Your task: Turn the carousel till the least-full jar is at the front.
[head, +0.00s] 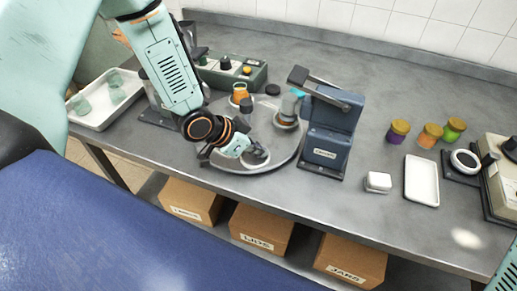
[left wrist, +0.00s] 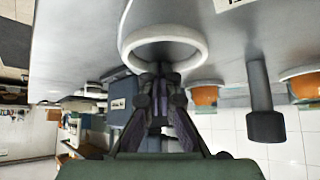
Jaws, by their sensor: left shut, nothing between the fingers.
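The grey carousel (head: 225,164) is a round plate in the middle of the bench. My left gripper (head: 248,153) is shut and empty, low over the carousel's front, at a pale ring-shaped seat. In the left wrist view this pale ring (left wrist: 135,42) is close to the fingertips (left wrist: 159,72); I cannot tell whether they touch it. Two orange-filled jars (left wrist: 205,95) (left wrist: 305,86) show there too. My arm hides part of the carousel. My right gripper is out of view.
A blue press-like machine (head: 326,150) stands close at the carousel's right. Several lidded jars (head: 430,136), a white tray (head: 421,181) and a scale lie further right. A tray with glasses (head: 92,112) is at left.

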